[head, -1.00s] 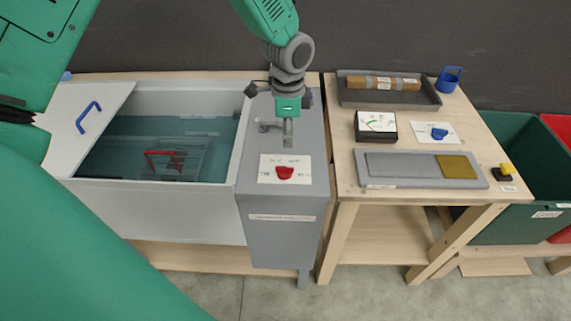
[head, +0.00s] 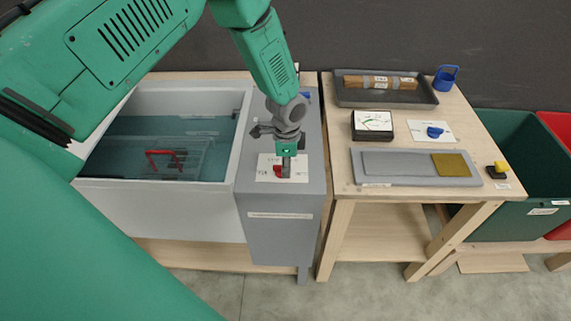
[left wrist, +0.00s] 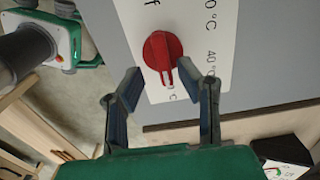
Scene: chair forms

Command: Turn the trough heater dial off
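The red trough heater dial (head: 278,171) sits on a white label on top of the grey heater cabinet (head: 265,230), partly hidden by my left gripper (head: 286,170). In the left wrist view the dial (left wrist: 160,50) is plain, its narrow pointer aimed down the picture toward a partly hidden °C mark. "40 °C" is printed to its right, and a letter "f" shows at the top. My left gripper (left wrist: 162,78) is open, with one fingertip on each side of the dial's lower part. I see clear gaps to the dial's pointer. My right gripper is not in view.
Left of the cabinet is a water trough (head: 215,121) holding a basket with a red handle (head: 163,156).

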